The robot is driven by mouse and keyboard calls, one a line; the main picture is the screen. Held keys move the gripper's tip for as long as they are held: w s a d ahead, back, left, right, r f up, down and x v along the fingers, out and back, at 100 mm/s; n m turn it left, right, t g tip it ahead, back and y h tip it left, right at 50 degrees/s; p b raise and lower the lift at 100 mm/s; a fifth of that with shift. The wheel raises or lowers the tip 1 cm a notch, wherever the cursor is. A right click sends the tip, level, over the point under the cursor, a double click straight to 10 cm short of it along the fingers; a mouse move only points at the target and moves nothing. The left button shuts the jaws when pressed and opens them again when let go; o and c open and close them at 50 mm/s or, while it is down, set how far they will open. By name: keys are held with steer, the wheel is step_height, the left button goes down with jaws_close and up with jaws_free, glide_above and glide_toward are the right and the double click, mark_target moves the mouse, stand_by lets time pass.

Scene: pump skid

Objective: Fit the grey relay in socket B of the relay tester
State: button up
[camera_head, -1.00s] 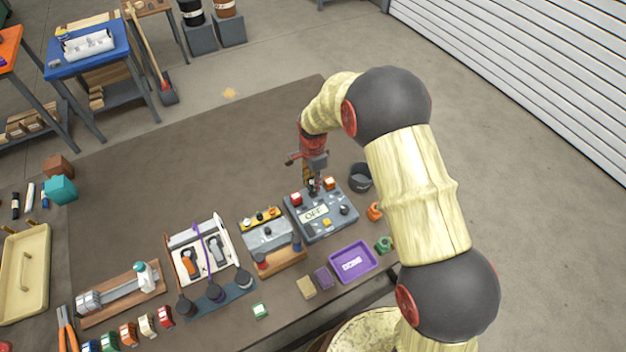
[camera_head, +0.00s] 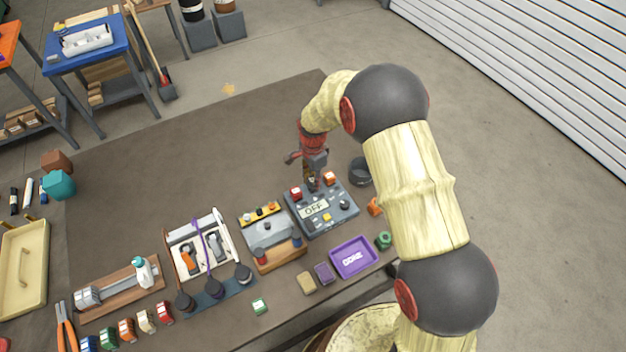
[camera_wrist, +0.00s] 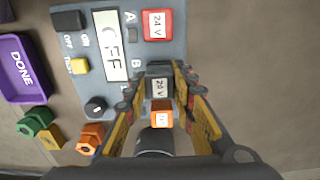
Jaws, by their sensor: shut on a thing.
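The grey relay (camera_wrist: 159,86), labelled 24 V, sits between the fingers of my gripper (camera_wrist: 160,95), which is shut on it. The relay is at the letter B on the relay tester (camera_wrist: 90,15); I cannot tell whether it is seated or just above the socket. The tester also shows in the head view (camera_head: 338,218), its display reading OFF. A red relay (camera_wrist: 157,24) labelled 24 V stands beside the letter A. An orange relay (camera_wrist: 162,114) is on the other side of the grey one. In the head view my gripper (camera_head: 314,180) is over the tester's far edge.
A purple tray (camera_head: 372,262) marked DONE lies in front of the tester. A dark round cup (camera_head: 360,172) stands to its right. Green (camera_head: 384,240) and orange (camera_wrist: 91,137) pieces lie nearby. A grey device on a wooden base (camera_head: 282,257) is close on the left. The table behind is clear.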

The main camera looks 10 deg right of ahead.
steer(key=shift+f+b, duration=0.45)
steer(key=shift+f, duration=0.5)
stand_by(0.6)
steer(key=o, duration=1.1)
steer(key=shift+r, duration=0.1)
step_height(320, 180, up, 12)
steer(key=shift+f, duration=0.1)
stand_by(0.5)
